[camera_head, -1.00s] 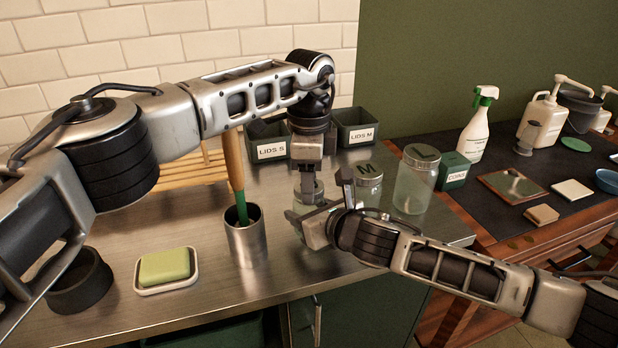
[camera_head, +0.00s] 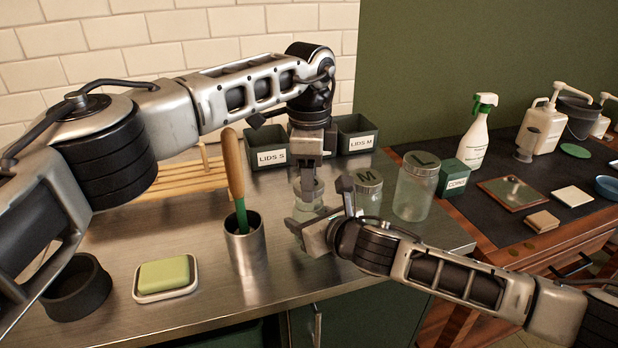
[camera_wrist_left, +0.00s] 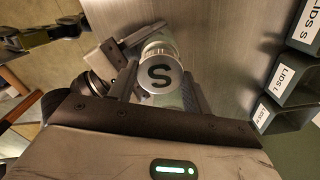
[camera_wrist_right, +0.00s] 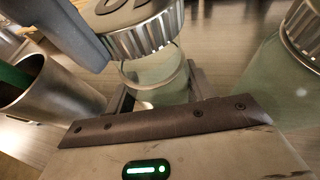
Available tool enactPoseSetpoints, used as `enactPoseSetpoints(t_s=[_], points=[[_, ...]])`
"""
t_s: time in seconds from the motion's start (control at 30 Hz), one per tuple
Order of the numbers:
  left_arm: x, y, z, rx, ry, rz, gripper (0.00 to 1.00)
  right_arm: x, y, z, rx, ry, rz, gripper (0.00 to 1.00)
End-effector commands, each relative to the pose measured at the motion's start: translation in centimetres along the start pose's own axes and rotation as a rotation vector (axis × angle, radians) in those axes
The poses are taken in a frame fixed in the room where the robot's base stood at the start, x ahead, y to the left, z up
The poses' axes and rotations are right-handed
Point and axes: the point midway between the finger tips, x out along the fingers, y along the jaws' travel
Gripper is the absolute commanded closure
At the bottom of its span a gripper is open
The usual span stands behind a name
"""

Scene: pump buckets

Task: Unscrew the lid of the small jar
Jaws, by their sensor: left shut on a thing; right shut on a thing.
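The small jar (camera_head: 304,201) is clear glass and stands on the steel counter, partly hidden by my grippers. Its silver ribbed lid (camera_wrist_left: 158,76), marked S, lies between the fingers of my left gripper (camera_head: 311,180), which is shut on it from above. My right gripper (camera_head: 320,208) is shut around the jar body from the front right. In the right wrist view the lid (camera_wrist_right: 146,38) is above the jar's glass (camera_wrist_right: 155,78), and a clear glass band shows under the lid's edge. I cannot tell whether the lid is still engaged.
The M jar (camera_head: 369,192) and L jar (camera_head: 414,190) stand close on the right. A steel cup (camera_head: 245,250) with a wooden-handled tool is on the left. Bins LIDS S (camera_head: 272,158) and LIDS M (camera_head: 360,142) are behind. A soap dish (camera_head: 165,290) stands at front left.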

Motion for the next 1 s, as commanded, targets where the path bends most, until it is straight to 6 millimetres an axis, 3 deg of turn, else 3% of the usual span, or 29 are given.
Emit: enactPoseSetpoints(t_s=[0.23,0.53,0.77,0.8,0.9,1.0], points=[[-0.3,0.0,0.0,0.000,0.000,-0.001,0.78,0.0,0.0,-0.1,0.000,0.001,0.000,1.00],[-3.6,0.0,0.0,0.000,0.001,-0.002,0.78,0.0,0.0,-0.1,0.000,0.001,0.000,1.00],[-4.0,0.0,0.0,0.000,0.000,0.000,0.78,0.0,0.0,-0.1,0.000,0.001,0.001,1.00],[-4.0,0.0,0.0,0.000,0.000,0.000,0.78,0.0,0.0,-0.1,0.000,0.001,0.001,0.43],[-4.0,0.0,0.0,0.000,0.000,0.000,0.78,0.0,0.0,-0.1,0.000,0.001,0.001,0.21],[-4.0,0.0,0.0,0.000,0.000,0.000,0.78,0.0,0.0,0.0,0.000,0.001,0.000,0.21]])
